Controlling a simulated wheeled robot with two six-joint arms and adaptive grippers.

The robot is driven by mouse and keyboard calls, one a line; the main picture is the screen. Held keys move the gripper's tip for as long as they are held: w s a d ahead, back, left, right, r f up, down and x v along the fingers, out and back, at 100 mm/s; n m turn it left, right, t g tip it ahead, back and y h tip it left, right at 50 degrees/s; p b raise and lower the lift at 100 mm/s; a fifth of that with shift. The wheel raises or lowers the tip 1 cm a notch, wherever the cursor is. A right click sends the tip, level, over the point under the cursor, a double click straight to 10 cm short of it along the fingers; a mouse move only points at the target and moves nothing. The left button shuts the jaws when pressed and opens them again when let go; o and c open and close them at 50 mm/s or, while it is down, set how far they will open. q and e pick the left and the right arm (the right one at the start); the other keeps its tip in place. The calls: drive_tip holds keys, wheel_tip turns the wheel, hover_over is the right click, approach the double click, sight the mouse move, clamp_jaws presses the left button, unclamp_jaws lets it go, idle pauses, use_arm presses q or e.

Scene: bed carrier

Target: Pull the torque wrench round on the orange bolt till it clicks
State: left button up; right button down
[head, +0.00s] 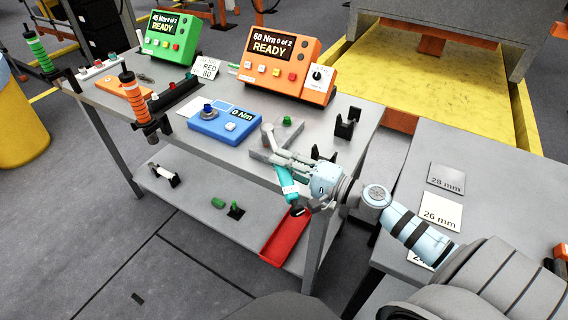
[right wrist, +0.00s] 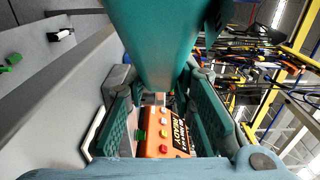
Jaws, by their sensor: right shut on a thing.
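My right gripper (head: 290,165) is shut on a teal handle with a dark end (head: 288,187), which looks like the torque wrench, at the bench's front edge. In the right wrist view the teal handle (right wrist: 152,40) crosses between the finger pads. A grey metal part (head: 268,130) runs from the gripper toward a grey block with a green bolt (head: 287,121). Whether it sits on a bolt is hard to tell. No orange bolt shows clearly. The orange control box (head: 283,62) reads 60 Nm, 0 of 2, READY. My left gripper is out of view.
An orange-handled tool (head: 138,100) and a green-handled tool (head: 38,50) stand at the left. A blue tester (head: 225,123) reads 0 Nm. A green control box (head: 171,37) stands behind. A red tray (head: 285,238) lies on the lower shelf. Black brackets (head: 347,122) stand right of the block.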

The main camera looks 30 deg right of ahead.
drive_tip(key=shift+w+a+r+m+t+h+p, duration=0.15)
drive_tip(key=shift+a+m+t+h+p, duration=0.25)
drive_tip(key=shift+p, duration=0.6)
drive_tip(key=shift+w+a+f+m+t+h+p, duration=0.1)
drive_tip(key=shift+w+a+m+t+h+p, duration=0.1)
drive_tip(key=shift+a+m+h+p, duration=0.45)
idle(0.9)
drive_tip(key=shift+d+n, duration=0.25)
drive_tip(key=shift+s+d+y+b, duration=0.1)
drive_tip(key=shift+d+y+b, duration=0.05)
drive_tip(key=shift+y+b, duration=0.15)
drive_tip(key=shift+s+d+n+g+y+b, duration=0.15)
drive_tip(key=shift+d+n+g+y+b, duration=0.25)
drive_tip(key=shift+b, duration=0.55)
drive_tip(key=shift+a+r+p, duration=0.2)
drive_tip(key=shift+r+p, duration=1.6)
drive_tip(key=shift+r, duration=0.25)
drive_tip(key=shift+r+p, duration=1)
drive_tip(key=shift+r, duration=0.05)
drive_tip(key=shift+d, duration=0.1)
